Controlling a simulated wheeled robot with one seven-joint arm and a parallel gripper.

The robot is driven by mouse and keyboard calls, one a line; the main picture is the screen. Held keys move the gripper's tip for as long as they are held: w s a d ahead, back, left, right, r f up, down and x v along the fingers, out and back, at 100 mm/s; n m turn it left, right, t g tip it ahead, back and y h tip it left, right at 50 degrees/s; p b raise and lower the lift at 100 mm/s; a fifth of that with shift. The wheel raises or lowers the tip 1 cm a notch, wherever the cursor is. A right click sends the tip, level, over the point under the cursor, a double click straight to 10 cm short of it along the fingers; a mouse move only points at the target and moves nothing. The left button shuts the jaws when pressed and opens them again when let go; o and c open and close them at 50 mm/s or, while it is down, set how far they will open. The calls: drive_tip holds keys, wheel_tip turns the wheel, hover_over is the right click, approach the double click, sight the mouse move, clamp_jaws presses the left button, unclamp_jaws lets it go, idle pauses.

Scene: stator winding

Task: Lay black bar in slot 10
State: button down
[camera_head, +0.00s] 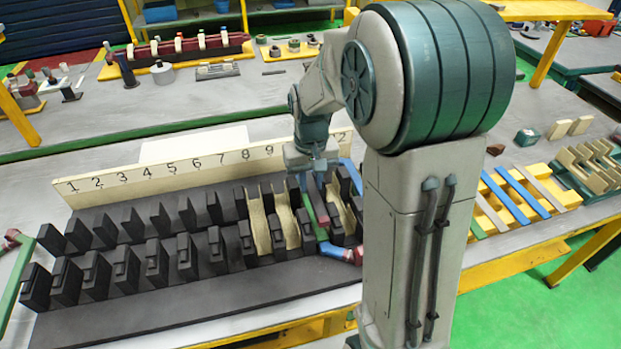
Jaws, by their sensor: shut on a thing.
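A green strip (318,208) lies in a slot just below the gripper, with a blue and a red end (345,253) jutting out in front. Tan liners (283,222) line some slots just left of it. My arm hides the labels from 10 on, so I cannot tell which slot is 10.
A number board (130,182) stands along the back of the block. A green bar with a red end (8,290) is at the far left. Blue and grey bars (522,190) lie on a yellow rack at right. The slots at left look empty.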

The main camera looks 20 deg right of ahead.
sight(311, 185)
drive_tip(key=shift+f+b, duration=0.35)
drive_tip(key=shift+f, duration=0.05)
idle(0.5)
drive_tip(key=shift+s+f+b, duration=0.1)
drive_tip(key=shift+f+b, duration=1.25)
drive_tip(key=shift+f, duration=0.45)
drive_tip(key=shift+f+b, duration=0.4)
drive_tip(key=shift+f, duration=0.1)
idle(0.5)
drive_tip(key=c, duration=1.2)
unclamp_jaws()
drive_tip(key=shift+o, duration=0.2)
drive_tip(key=shift+r, duration=0.15)
drive_tip(key=shift+r+p, duration=0.5)
drive_tip(key=shift+p, duration=0.05)
drive_tip(key=shift+r, duration=0.25)
